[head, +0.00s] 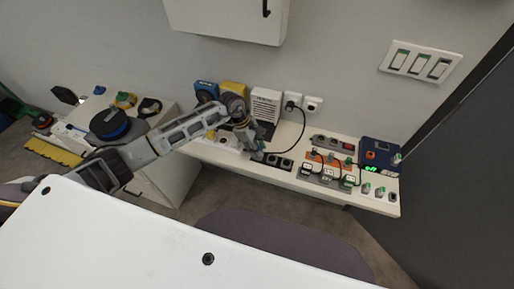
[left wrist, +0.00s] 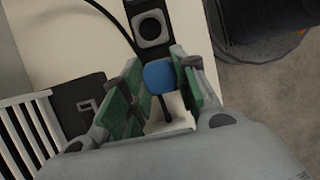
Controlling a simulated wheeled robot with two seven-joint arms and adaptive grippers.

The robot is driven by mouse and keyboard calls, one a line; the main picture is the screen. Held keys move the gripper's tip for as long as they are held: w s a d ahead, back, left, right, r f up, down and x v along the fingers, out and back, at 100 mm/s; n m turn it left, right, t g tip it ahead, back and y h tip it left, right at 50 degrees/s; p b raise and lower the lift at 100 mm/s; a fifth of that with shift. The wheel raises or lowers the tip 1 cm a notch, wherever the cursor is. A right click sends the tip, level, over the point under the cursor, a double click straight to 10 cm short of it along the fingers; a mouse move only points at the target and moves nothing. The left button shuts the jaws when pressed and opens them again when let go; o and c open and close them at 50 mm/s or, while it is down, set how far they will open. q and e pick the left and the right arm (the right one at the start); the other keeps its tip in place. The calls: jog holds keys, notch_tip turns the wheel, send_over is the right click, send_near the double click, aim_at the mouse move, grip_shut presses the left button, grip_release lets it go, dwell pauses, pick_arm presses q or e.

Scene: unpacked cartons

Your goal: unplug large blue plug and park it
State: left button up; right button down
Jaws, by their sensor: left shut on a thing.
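My left gripper (head: 257,155) reaches down to the narrow white bench from the left. In the left wrist view, its green-padded fingers (left wrist: 163,84) are shut on the large blue plug (left wrist: 159,74). A dark cord (left wrist: 165,106) runs from the plug toward the wrist. The plug is at the near end of a black socket strip (left wrist: 149,29), which has a round, empty-looking socket just beyond it. I cannot tell whether the plug is seated or lifted. In the head view the strip (head: 285,163) lies right of the gripper, which hides the plug. My right gripper is not in view.
The narrow bench (head: 386,204) also holds small plugs with cords (head: 315,155), a blue device (head: 379,154) and a white vented box (head: 265,104). A black cable (head: 304,125) hangs from a wall socket (head: 292,100) to the bench. A white tabletop (head: 150,240) fills the foreground.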

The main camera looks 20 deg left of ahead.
pick_arm(q)
jog(key=shift+f, duration=0.15)
jog(key=o, duration=1.2)
jog(key=shift+c, duration=0.2)
jog(key=v, duration=1.2)
